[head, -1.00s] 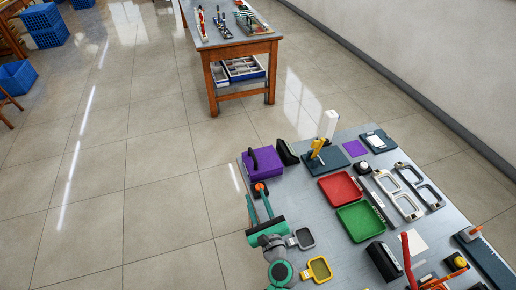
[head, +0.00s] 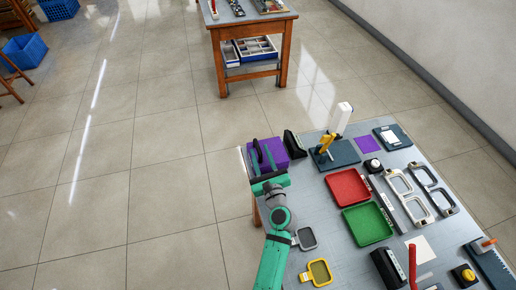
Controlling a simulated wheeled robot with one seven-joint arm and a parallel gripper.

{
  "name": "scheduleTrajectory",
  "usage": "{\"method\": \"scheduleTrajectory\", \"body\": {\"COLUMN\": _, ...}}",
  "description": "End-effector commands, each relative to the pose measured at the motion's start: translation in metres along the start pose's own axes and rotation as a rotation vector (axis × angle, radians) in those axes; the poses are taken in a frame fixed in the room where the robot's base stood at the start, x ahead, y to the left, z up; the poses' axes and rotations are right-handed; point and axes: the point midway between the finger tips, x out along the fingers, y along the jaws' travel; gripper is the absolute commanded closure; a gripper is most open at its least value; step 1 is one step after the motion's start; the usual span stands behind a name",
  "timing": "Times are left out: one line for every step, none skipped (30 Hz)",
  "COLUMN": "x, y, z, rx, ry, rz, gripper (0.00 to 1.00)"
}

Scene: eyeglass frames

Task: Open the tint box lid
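The purple tint box (head: 281,149) stands at the far left corner of the grey work table, with a dark handle on its left part. Its lid looks shut. My green gripper (head: 264,157) reaches over the left part of the box from the near side. Its fingers overlap the dark handle in the picture, so I cannot tell finger from handle there, nor whether they touch. The gap between the fingers is not clear.
A black stand (head: 294,145) is close to the right of the box. A dark teal block with a yellow piece (head: 327,143), a red tray (head: 347,187) and a green tray (head: 367,224) lie further right. Open floor lies left of the table.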

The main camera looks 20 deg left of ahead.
Motion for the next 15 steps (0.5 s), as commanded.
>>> {"method": "scheduleTrajectory", "body": {"x": 0.008, "y": 0.002, "z": 0.0, "rx": 0.0, "ry": -0.001, "rz": 0.004, "gripper": 0.69}}
{"method": "scheduleTrajectory", "body": {"x": 0.012, "y": 0.002, "z": 0.001, "rx": 0.0, "ry": -0.001, "rz": 0.005, "gripper": 0.69}}
{"method": "scheduleTrajectory", "body": {"x": 0.016, "y": 0.002, "z": 0.001, "rx": 0.0, "ry": -0.001, "rz": 0.004, "gripper": 0.69}}
{"method": "scheduleTrajectory", "body": {"x": 0.019, "y": 0.002, "z": 0.0, "rx": 0.0, "ry": -0.001, "rz": 0.004, "gripper": 0.69}}
{"method": "scheduleTrajectory", "body": {"x": 0.021, "y": 0.003, "z": 0.0, "rx": 0.0, "ry": -0.001, "rz": 0.005, "gripper": 0.69}}
{"method": "scheduleTrajectory", "body": {"x": 0.024, "y": 0.003, "z": 0.001, "rx": 0.0, "ry": -0.001, "rz": 0.006, "gripper": 0.69}}
{"method": "scheduleTrajectory", "body": {"x": 0.026, "y": 0.003, "z": 0.001, "rx": 0.0, "ry": -0.002, "rz": 0.006, "gripper": 0.69}}
{"method": "scheduleTrajectory", "body": {"x": 0.027, "y": 0.003, "z": 0.001, "rx": 0.0, "ry": -0.001, "rz": 0.006, "gripper": 0.69}}
{"method": "scheduleTrajectory", "body": {"x": 0.029, "y": 0.003, "z": 0.001, "rx": 0.001, "ry": -0.001, "rz": 0.005, "gripper": 0.69}}
{"method": "scheduleTrajectory", "body": {"x": 0.029, "y": 0.003, "z": 0.001, "rx": 0.001, "ry": -0.001, "rz": 0.005, "gripper": 0.69}}
{"method": "scheduleTrajectory", "body": {"x": 0.029, "y": 0.003, "z": 0.0, "rx": 0.001, "ry": -0.001, "rz": 0.005, "gripper": 0.69}}
{"method": "scheduleTrajectory", "body": {"x": 0.03, "y": 0.003, "z": 0.0, "rx": 0.001, "ry": -0.001, "rz": 0.004, "gripper": 0.69}}
{"method": "scheduleTrajectory", "body": {"x": 0.03, "y": 0.003, "z": 0.0, "rx": 0.001, "ry": -0.001, "rz": 0.004, "gripper": 0.69}}
{"method": "scheduleTrajectory", "body": {"x": 0.03, "y": 0.003, "z": 0.0, "rx": 0.001, "ry": -0.001, "rz": 0.004, "gripper": 0.69}}
{"method": "scheduleTrajectory", "body": {"x": 0.03, "y": 0.003, "z": 0.0, "rx": 0.001, "ry": -0.001, "rz": 0.004, "gripper": 0.69}}
